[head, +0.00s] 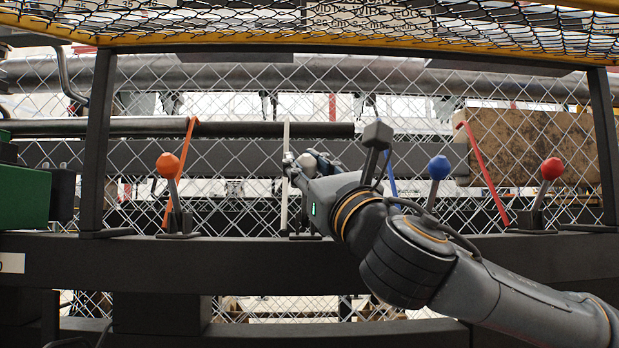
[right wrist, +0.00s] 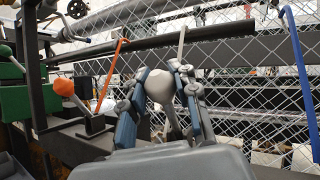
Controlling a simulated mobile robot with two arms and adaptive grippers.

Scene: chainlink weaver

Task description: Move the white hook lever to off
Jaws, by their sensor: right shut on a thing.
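The white hook lever has a round white knob (head: 306,164), partly hidden by my right gripper in the head view. In the right wrist view the knob (right wrist: 160,86) sits between the two fingers, with the white stem running down below it. My right gripper (head: 303,163) is shut on this knob, reaching in from the right. An upright white hook rod (head: 285,180) stands just left of the gripper. It also shows behind the fingers in the right wrist view (right wrist: 182,45). The lever's base is mostly hidden. My left gripper is not in view.
Along the dark beam (head: 230,255) stand an orange-knob lever (head: 167,166) at left, and a grey-block lever (head: 378,136), a blue-knob lever (head: 438,168) and a red-knob lever (head: 551,169) at right. Chainlink mesh hangs behind. A yellow-edged mesh guard (head: 300,38) is overhead.

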